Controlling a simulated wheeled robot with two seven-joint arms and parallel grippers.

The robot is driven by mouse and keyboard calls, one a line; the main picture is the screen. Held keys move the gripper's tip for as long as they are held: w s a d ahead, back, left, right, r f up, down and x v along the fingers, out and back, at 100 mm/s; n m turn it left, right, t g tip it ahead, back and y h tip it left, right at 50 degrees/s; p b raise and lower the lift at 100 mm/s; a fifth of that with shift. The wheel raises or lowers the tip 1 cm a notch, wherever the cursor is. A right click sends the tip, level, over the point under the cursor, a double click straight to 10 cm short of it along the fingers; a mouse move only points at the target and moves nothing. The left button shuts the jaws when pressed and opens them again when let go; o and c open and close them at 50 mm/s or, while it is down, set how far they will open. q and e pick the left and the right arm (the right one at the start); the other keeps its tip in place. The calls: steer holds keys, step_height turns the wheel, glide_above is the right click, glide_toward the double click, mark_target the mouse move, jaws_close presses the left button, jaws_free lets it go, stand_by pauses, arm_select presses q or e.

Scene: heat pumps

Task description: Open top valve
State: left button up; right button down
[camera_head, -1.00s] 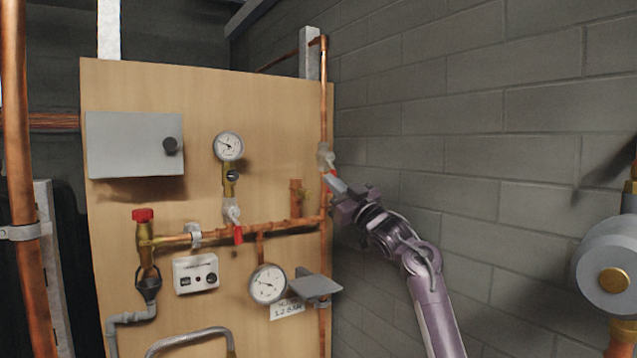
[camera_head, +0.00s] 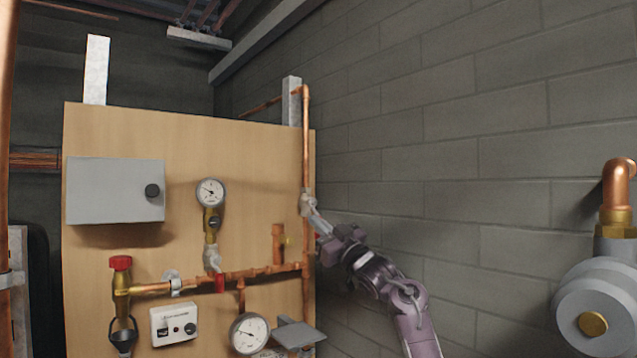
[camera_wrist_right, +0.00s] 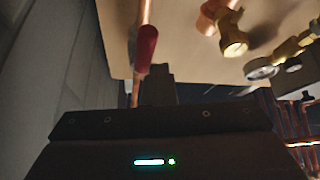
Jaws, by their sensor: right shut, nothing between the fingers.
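The top valve (camera_head: 307,203) sits high on the vertical copper pipe at the right edge of the wooden board. My right gripper (camera_head: 320,225) reaches it from the lower right, with its fingers just below the valve body. It is shut with nothing between the fingers. The valve's red handle (camera_wrist_right: 147,45) shows in the right wrist view, just beyond the fingertips (camera_wrist_right: 152,72), along the copper pipe. I cannot tell whether they touch. In the head view the red handle is hidden or too small to see. My left gripper is not in view.
A second valve with a red handle (camera_head: 219,283) sits lower on the board under a gauge (camera_head: 211,192). A grey box (camera_head: 115,190) is at upper left. A block wall (camera_head: 430,150) stands close on the right. A grey pump (camera_head: 605,300) is at far right.

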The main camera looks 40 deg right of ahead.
step_height(320, 180, up, 19)
stand_by(0.4)
steer(key=shift+s+f, duration=0.1)
steer(key=shift+f, duration=0.15)
stand_by(0.5)
